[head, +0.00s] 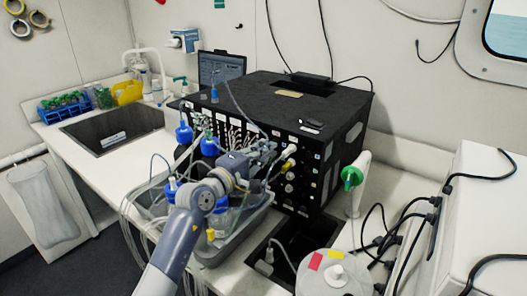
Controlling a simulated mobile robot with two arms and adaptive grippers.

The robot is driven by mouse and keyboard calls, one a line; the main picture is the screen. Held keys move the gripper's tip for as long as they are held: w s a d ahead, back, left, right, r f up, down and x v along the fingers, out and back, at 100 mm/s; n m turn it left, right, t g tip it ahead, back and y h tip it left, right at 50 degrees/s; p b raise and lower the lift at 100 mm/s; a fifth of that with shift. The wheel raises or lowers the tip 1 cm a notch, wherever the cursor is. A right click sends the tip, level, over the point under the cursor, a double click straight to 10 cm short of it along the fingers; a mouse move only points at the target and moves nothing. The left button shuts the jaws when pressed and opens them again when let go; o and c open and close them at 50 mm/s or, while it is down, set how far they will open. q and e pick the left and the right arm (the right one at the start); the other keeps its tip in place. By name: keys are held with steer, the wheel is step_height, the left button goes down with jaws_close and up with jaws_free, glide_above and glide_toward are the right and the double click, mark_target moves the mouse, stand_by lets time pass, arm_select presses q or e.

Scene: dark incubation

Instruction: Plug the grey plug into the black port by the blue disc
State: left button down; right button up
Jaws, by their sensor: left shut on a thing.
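My left gripper (272,157) is at the near corner of the black box (285,108), in front of its panel of ports. It is shut on what looks like the grey plug (289,150), a small pale piece at the fingertips. I cannot tell whether the plug touches the panel. Round ports (290,176) run down the panel below it, with small coloured discs too small to tell apart. I cannot pick out the blue disc or its black port. My right gripper is out of view.
A grey tray (245,222) with blue-capped bottles (184,133) and tubes stands under my left arm. A dark recess (300,236) holds another pale plug (269,255). A green-ended white cylinder (353,178) stands right of the box. Black cables (405,220) crowd the right.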

arm_select(q)
steer(key=shift+w+d, duration=0.3)
steer(key=shift+w, duration=0.05)
steer(key=c, duration=1.6)
jaws_free()
steer(key=shift+o, duration=0.2)
steer(key=v, duration=1.2)
